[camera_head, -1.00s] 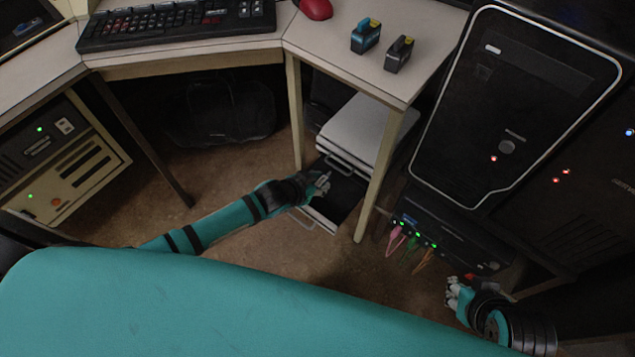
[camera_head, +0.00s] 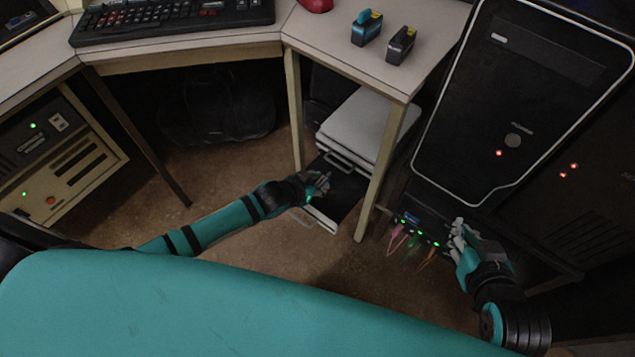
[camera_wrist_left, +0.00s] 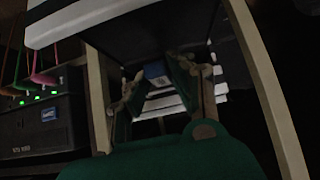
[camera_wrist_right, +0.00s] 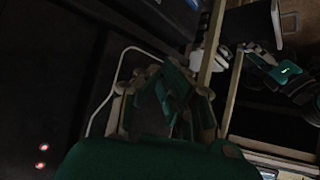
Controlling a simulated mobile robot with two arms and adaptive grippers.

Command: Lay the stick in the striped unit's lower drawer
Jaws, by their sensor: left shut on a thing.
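The striped unit (camera_head: 368,128) stands under the desk, pale on top. A drawer low in it is pulled out, with a dark inside (camera_head: 346,193) and a pale front. My left gripper (camera_head: 322,182) is over this open drawer, near its left side. In the left wrist view it (camera_wrist_left: 157,74) is shut on a small blue and white piece, which I take for the stick (camera_wrist_left: 155,71). The stick is hardly visible in the head view. My right gripper (camera_head: 458,236) is beside the black computer, apart from the drawer.
A desk leg (camera_head: 378,175) stands just right of the open drawer. The black computer tower (camera_head: 520,110) and a dark box with coloured cables (camera_head: 415,235) are further right. Two small cartridges (camera_head: 367,28) and a keyboard (camera_head: 170,20) are on the desk.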

